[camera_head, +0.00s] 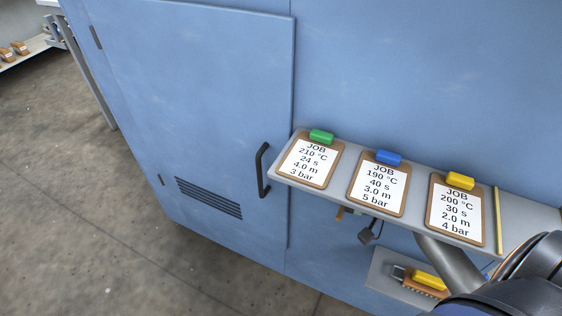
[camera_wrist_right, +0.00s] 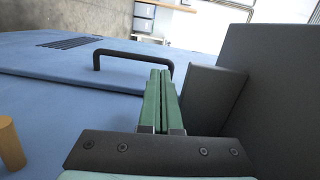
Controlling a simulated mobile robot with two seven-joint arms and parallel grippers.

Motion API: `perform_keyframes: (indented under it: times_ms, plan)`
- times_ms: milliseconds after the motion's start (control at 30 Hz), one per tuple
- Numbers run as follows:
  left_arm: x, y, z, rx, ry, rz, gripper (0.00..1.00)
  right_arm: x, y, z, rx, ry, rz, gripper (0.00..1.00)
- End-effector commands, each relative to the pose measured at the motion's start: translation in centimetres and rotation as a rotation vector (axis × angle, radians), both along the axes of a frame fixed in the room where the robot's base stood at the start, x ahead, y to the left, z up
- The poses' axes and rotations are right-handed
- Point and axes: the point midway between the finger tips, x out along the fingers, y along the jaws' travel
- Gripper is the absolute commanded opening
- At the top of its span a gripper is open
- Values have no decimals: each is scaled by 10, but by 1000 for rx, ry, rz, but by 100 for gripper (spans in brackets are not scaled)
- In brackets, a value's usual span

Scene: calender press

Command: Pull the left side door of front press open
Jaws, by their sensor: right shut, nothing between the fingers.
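The blue side door (camera_head: 200,100) is a large flat panel on the blue press, with a slotted vent (camera_head: 209,197) low on it. It looks shut against the press body. Its black bar handle (camera_head: 262,170) stands near its right edge, beside the shelf's left end; the handle also shows in the right wrist view (camera_wrist_right: 130,55). My right gripper (camera_wrist_right: 160,75) has its green fingers together, with nothing between them. The fingertips overlap the handle's right end in that view; I cannot tell whether they touch. The shelf hides most of this gripper from the head view. My left gripper is not in view.
A grey shelf (camera_head: 406,221) juts from the press right of the handle, holding three job clipboards with green, blue and yellow clips. Below it are a wooden peg (camera_wrist_right: 10,145) and a lower tray (camera_head: 380,279) with a brush. Bare floor (camera_head: 120,235) lies left.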

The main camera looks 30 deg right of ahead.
Motion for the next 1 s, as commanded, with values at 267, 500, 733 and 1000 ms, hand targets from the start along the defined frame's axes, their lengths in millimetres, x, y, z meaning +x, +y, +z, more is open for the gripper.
perform_keyframes:
  times_ms: [267, 500, 733, 1000]
  plan:
    - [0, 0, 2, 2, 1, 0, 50, 11, 5, 16, 88, 6, -6, 0]
    - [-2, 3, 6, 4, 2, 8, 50, 43, 35, 16, 85, 5, -6, 0]
    - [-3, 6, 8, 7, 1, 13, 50, 67, 57, 15, 85, 6, -7, 0]
    - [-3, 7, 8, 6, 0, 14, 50, 74, 64, 13, 82, 7, -7, 0]
